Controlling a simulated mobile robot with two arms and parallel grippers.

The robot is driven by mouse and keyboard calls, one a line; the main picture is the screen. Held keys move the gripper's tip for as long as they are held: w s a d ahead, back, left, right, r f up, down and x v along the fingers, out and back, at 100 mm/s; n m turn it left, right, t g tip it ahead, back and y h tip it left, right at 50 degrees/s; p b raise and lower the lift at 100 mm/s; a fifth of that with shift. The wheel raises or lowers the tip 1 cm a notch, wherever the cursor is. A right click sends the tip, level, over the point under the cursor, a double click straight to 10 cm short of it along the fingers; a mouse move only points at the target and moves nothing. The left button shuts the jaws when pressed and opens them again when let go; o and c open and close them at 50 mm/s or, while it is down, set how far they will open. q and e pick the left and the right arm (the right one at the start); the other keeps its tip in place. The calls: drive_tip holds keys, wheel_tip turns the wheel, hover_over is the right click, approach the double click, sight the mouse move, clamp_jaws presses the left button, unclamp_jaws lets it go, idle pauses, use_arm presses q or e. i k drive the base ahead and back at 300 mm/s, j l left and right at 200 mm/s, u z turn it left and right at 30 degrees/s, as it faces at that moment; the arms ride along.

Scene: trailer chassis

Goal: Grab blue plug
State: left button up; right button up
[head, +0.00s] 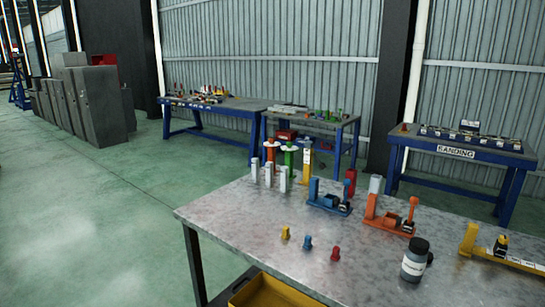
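A small blue plug (308,242) stands on the grey metal tabletop (262,225) near its front left part. A yellow plug (286,232) stands just left of it and a red plug (335,254) just right of it, all apart from each other. Neither of my grippers shows in the head view.
A dark bottle (415,262) stands right of the plugs. Behind are a blue fixture (330,199), an orange fixture (390,219) and several upright posts. A yellow fixture (505,258) lies at right. A yellow bin (272,291) sits below the tabletop. Green floor at left is clear.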

sight(308, 244)
drive_tip(key=k, duration=0.55)
drive_tip(key=i+l+u, duration=0.7)
drive_tip(key=i, duration=0.15)
drive_tip(key=j, duration=0.1)
